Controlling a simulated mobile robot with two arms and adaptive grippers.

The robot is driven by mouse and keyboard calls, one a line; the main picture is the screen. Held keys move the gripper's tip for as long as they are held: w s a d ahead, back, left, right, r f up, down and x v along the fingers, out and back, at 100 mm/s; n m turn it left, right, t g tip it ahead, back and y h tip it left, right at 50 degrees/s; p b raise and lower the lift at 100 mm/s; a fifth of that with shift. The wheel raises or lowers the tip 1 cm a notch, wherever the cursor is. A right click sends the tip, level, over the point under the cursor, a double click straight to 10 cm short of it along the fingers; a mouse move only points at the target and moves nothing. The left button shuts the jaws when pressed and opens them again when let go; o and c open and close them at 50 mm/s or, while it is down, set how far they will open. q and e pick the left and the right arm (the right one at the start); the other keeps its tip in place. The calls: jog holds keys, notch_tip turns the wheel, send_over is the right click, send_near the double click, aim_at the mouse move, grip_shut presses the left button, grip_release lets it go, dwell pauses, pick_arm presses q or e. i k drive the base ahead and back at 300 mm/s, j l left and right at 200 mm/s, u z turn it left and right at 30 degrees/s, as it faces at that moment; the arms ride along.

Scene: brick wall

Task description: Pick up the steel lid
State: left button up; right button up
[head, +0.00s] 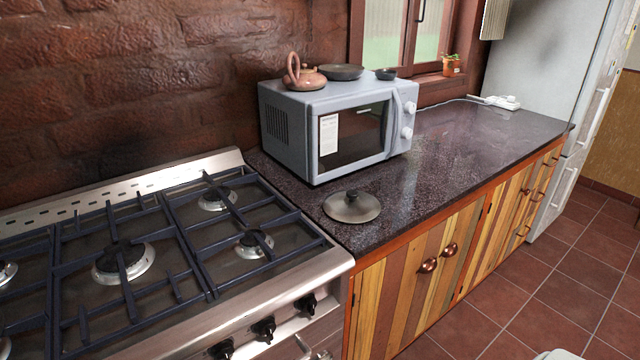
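The steel lid (343,212) is a round, flat grey disc with a dark knob on top. It lies knob up on the dark speckled countertop (440,155), in front of the microwave and just right of the stove. Nothing covers it, and it is apart from the microwave. Neither of my grippers shows in the head view.
A grey microwave (295,137) stands behind the lid, carrying a copper teapot (306,80), a dark plate (341,72) and a small dark bowl (386,74). A gas stove (150,255) with raised grates is on the left. The counter right of the lid is mostly clear.

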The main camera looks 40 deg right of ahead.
aim_at(347, 206)
jog(key=z, duration=1.3)
jog(key=u, duration=2.15)
jog(key=z, duration=2.15)
